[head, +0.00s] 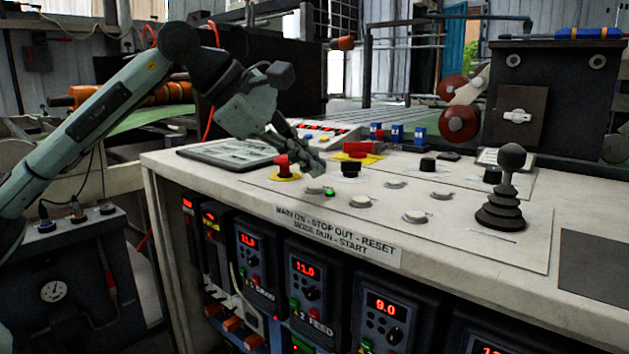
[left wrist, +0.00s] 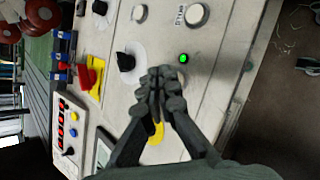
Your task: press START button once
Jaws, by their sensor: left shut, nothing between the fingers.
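The sloping control panel (head: 240,183) carries several pale round buttons. Its front label (head: 338,236) includes the word START; which button is START cannot be told for sure. One pale button (head: 360,202) sits right of a lit green lamp (head: 330,193). It also shows in the left wrist view (left wrist: 196,15), with small lettering beside it too blurred to read. Another pale button (head: 315,187) lies just left of the lamp. My left gripper (head: 318,169) is shut and empty, over the panel near that button; contact cannot be told. My right gripper is out of view.
A red mushroom button (head: 284,165) on a yellow disc stands left of my fingertips, and a black knob (head: 350,166) to their right. A tall black joystick (head: 508,188) rises at the right. A tablet-like plate (head: 232,153) lies at the panel's left.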

